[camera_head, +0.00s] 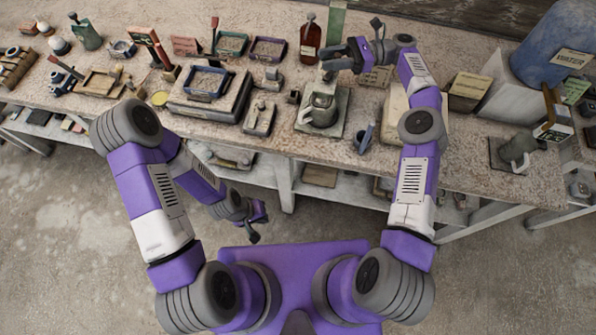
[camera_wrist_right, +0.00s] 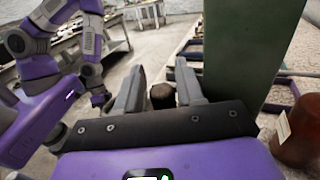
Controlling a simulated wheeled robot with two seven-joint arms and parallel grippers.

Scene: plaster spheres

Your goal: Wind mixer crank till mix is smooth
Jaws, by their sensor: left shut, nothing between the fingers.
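The mixer stands on the bench, with a grey cup-like vessel (camera_head: 320,108) on a square base (camera_head: 339,124). The mix inside cannot be made out. My right gripper (camera_head: 328,58) is just above and behind the vessel, its fingers pointing left. In the right wrist view, a dark brown knob (camera_wrist_right: 162,96) lies between the two fingers of my right gripper (camera_wrist_right: 160,70); it may be the crank's handle. Whether the fingers press on it cannot be told. My left gripper (camera_head: 257,222) hangs low in front of the bench, shut and empty, away from the mixer.
A brown bottle (camera_head: 310,40) and a green upright block (camera_head: 336,20) stand close behind the right gripper. A scale-like block with a blue tray (camera_head: 207,82) is left of the mixer. A grey jug (camera_head: 517,147) and a blue water barrel (camera_head: 556,45) stand at the right.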

